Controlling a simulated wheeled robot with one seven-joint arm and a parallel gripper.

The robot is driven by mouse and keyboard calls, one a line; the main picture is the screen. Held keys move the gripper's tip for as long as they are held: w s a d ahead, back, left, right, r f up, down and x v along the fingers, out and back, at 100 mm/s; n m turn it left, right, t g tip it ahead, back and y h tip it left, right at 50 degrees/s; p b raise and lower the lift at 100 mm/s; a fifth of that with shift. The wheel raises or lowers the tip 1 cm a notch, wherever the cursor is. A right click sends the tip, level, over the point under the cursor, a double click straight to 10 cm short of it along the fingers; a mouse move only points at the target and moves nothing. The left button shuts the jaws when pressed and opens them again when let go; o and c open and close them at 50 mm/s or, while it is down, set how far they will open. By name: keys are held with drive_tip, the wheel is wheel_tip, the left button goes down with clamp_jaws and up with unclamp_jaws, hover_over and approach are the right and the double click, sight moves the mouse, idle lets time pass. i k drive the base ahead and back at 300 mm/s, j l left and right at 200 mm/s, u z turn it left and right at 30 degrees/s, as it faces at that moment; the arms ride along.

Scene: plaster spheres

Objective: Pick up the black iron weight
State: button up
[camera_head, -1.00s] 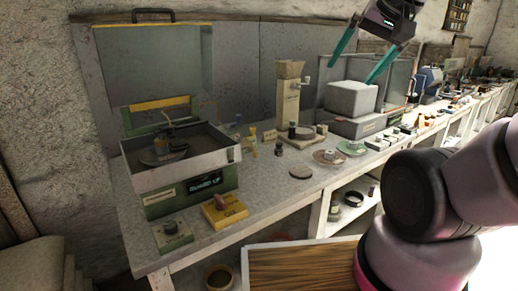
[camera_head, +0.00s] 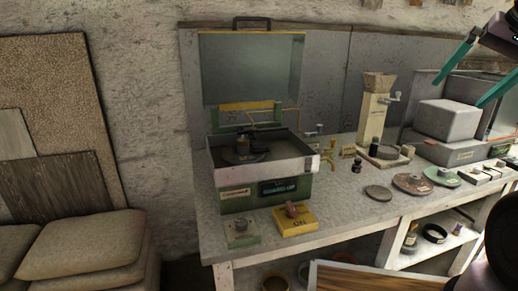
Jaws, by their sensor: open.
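A green-based machine (camera_head: 265,193) with a metal tray and raised clear lid stands at the left end of the bench. On a round plate inside its tray sits a dark cylindrical piece (camera_head: 252,149) that looks like the black iron weight. A smaller dark piece (camera_head: 357,165) stands on the bench to the right of the machine; I cannot tell whether it is a weight too. My gripper (camera_head: 459,93) is at the upper right, open and empty, its teal fingers apart. It is well to the right of the machine, in front of a grey block.
A yellow box (camera_head: 295,221) and a small green block (camera_head: 241,232) lie at the bench's front edge. Round discs (camera_head: 411,184), a hopper device (camera_head: 376,115) and a grey block (camera_head: 447,119) are to the right. Stacked sacks (camera_head: 80,250) lie left.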

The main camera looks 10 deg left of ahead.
sight(356, 167)
drive_tip(key=i+l+u, duration=0.4)
drive_tip(key=l, duration=0.15)
drive_tip(key=i+l+u, duration=0.4)
drive_tip(key=l, duration=0.25)
drive_tip(key=l+u, duration=0.2)
drive_tip(key=i+l, duration=0.05)
drive_tip(key=l, duration=0.05)
